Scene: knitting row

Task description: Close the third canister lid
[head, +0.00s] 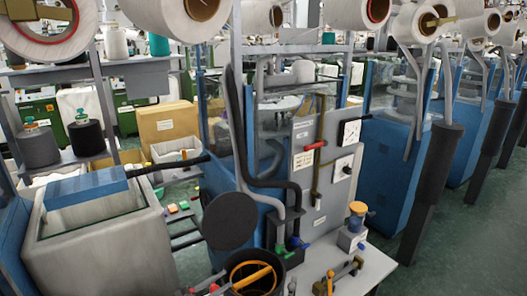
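An open dark canister (228,289) stands at the bottom middle, cut off by the lower edge. Its round dark lid (230,221) stands raised behind the opening, tilted up and apart from most of the rim. An orange bar (252,277) shows across the canister's mouth. I cannot tell from this view which number in the row this canister has. My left gripper does not show clearly enough to separate it from the small parts low in the picture, and its fingers cannot be read. My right gripper is not in view.
A grey bench (376,262) with brass fittings (337,282) and an orange-capped jar (358,209) lies right of the canister. A grey panel (312,170) with dials and hoses rises behind. A large grey bin (105,245) stands left. Green floor (465,250) is clear at right.

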